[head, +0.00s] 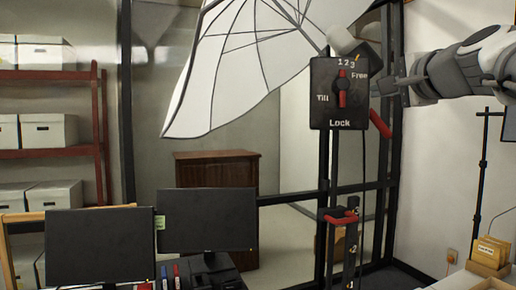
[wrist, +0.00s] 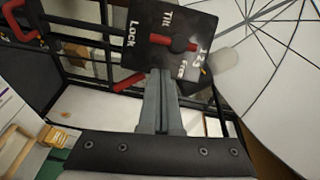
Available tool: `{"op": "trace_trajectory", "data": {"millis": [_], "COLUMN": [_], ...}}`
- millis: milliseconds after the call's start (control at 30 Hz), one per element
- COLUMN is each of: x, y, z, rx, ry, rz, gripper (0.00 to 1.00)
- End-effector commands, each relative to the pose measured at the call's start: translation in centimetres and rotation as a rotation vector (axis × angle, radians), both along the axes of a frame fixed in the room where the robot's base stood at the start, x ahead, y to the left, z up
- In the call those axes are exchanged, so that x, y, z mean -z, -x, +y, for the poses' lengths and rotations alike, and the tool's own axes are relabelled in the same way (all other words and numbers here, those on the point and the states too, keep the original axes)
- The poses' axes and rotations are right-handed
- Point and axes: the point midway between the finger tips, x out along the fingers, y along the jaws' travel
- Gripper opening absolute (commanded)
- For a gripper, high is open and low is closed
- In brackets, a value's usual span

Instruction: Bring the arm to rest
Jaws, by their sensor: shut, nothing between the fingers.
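My gripper (head: 384,87) reaches in from the right in the head view, raised and pointing left. In the wrist view its fingers (wrist: 160,76) are together with nothing between them. The fingertips are close to a black panel (head: 325,108) marked Tilt, Lock, Free and 1 2 3, with a red knob (head: 342,88) standing upright on it. The panel also shows tilted in the wrist view (wrist: 150,52). I cannot tell whether the fingertips touch its edge. A red handle (head: 380,124) sticks out below the panel's right side.
A white umbrella (head: 235,65) spreads above left of the panel. A black frame (head: 324,215) and a lower red clamp handle (head: 341,218) stand below. Two dark monitors (head: 100,248) are in front, shelves with white boxes (head: 45,131) at left. A thin stand (head: 482,165) is at right.

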Motion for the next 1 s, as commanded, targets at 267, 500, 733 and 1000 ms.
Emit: {"op": "trace_trajectory", "data": {"millis": [267,500,733,1000], "x": [5.8,19.4,32.0,39.9], "y": [1.8,8.2,16.9,23.5], "z": [3.4,9.7,12.7,12.2], "rx": [-0.076,-0.291,-0.534,-0.71], "ry": [0.157,0.552,0.968,1.271], "rz": [0.136,0.409,0.634,0.782], "gripper": [0.0,0.0,0.0,0.0]}}
